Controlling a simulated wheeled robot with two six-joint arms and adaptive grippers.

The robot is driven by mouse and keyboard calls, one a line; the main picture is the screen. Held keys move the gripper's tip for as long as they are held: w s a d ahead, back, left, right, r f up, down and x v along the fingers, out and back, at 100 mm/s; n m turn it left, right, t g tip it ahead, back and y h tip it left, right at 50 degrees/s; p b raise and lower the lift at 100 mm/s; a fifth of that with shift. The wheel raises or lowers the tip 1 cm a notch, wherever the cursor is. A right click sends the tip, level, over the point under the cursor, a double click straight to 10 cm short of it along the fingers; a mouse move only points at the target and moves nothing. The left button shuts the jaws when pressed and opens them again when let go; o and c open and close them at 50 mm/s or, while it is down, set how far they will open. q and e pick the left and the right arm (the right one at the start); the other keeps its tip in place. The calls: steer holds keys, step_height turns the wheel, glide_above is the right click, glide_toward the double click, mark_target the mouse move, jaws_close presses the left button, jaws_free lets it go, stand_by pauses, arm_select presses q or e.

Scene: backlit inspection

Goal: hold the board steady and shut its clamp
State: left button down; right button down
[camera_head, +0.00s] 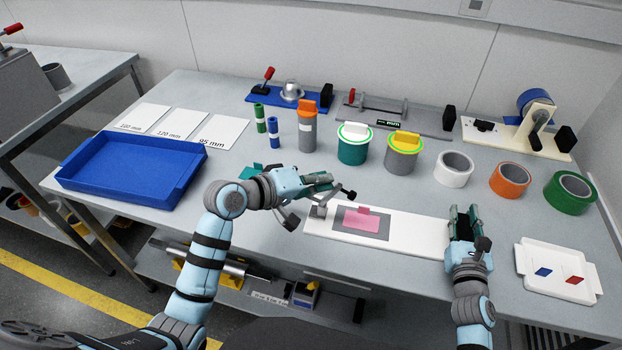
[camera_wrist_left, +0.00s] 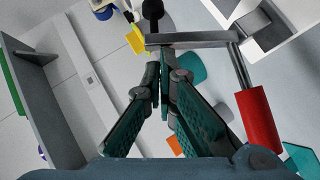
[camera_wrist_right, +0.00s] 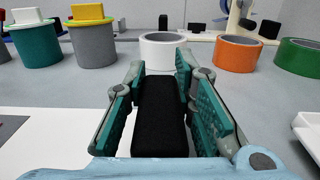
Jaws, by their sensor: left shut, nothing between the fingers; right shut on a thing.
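The white board (camera_head: 415,232) lies near the table's front edge, with a grey patch and a pink piece (camera_head: 362,219) on it. Its clamp (camera_head: 319,211) stands at the left end; a bar with a black tip (camera_head: 350,195) reaches over the board. The left wrist view shows the clamp's red handle (camera_wrist_left: 259,119) and metal bar (camera_wrist_left: 190,38). My left gripper (camera_head: 325,182) is shut and empty beside the clamp, partly hiding it. My right gripper (camera_head: 463,213) is shut on a black block (camera_wrist_right: 158,115) at the board's right end. I cannot tell whether the tip touches anything.
Behind the board stand a teal canister (camera_head: 353,149), a grey canister (camera_head: 402,160) and a white tape roll (camera_head: 453,169). A blue tray (camera_head: 130,190) is at the left, a white tray (camera_head: 530,268) at the right. Orange (camera_head: 510,180) and green (camera_head: 570,193) rolls stand nearby.

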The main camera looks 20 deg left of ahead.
mark_target(350, 198)
arm_select(q)
steer(key=shift+d+m+y, duration=0.4)
steer(key=shift+d, duration=0.3)
arm_select(e)
steer(key=shift+f, duration=0.1)
arm_select(q)
steer(key=shift+d+f, duration=0.25)
steer(key=shift+d, duration=0.6)
steer(key=shift+w+d+f, duration=0.1)
steer(key=shift+d+f, duration=0.25)
steer(key=shift+d, duration=0.2)
steer(key=shift+d+f, duration=0.3)
steer(key=shift+d, duration=0.25)
steer(key=shift+d+f, duration=0.8)
steer(key=shift+f, duration=0.1)
